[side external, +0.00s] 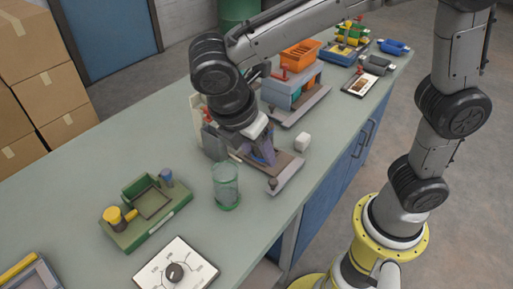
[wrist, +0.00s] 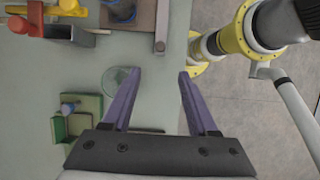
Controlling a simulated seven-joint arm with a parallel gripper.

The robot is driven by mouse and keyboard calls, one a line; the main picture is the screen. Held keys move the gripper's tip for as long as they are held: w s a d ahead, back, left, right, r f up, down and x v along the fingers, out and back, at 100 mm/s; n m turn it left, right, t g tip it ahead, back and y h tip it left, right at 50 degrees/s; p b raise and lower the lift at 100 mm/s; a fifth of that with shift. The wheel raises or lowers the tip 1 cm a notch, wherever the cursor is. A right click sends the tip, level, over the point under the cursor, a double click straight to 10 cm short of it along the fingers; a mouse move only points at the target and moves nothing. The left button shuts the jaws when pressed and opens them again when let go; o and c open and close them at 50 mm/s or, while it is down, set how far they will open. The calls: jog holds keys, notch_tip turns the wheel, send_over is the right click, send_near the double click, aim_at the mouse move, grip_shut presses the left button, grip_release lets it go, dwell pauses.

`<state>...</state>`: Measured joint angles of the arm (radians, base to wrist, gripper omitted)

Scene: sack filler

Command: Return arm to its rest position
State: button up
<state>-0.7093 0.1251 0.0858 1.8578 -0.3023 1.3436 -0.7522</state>
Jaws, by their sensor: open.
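My gripper (side external: 264,152) has two purple fingers and hangs over the grey counter, at a grey fixture with a brown plate (side external: 283,168). In the wrist view the fingers (wrist: 160,73) stand apart with nothing between them. I cannot tell from the side view whether the fingers touch the fixture. My arm reaches across from its yellow base at the right. Part of the fixture is hidden behind my wrist and gripper.
A clear green cup (side external: 226,186) stands close to the fixture. A white block (side external: 302,141) lies right of it. A green tray unit (side external: 146,212) and dial panel (side external: 176,270) are nearer. An orange basket (side external: 300,54) sits on a machine behind. Boxes (side external: 52,95) are stacked beyond the counter.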

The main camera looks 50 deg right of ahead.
jog(key=s+d+r+m+t+y, duration=0.1)
jog(key=s+d+r+m, duration=0.15)
jog(key=d, duration=0.45)
jog(key=s+d+r+m+t+y, duration=0.1)
jog(key=s+d+r+m, duration=0.1)
jog(key=d+r+m, duration=0.3)
jog(key=s+d+f+m+t+y, duration=0.2)
jog(key=s+m, duration=0.4)
jog(key=m, duration=0.4)
jog(key=shift+s+d+f+t, duration=0.2)
jog(key=shift+d+f+t, duration=0.25)
jog(key=shift+f+t, duration=0.55)
jog(key=shift+f+m, duration=0.15)
jog(key=shift+m, duration=0.1)
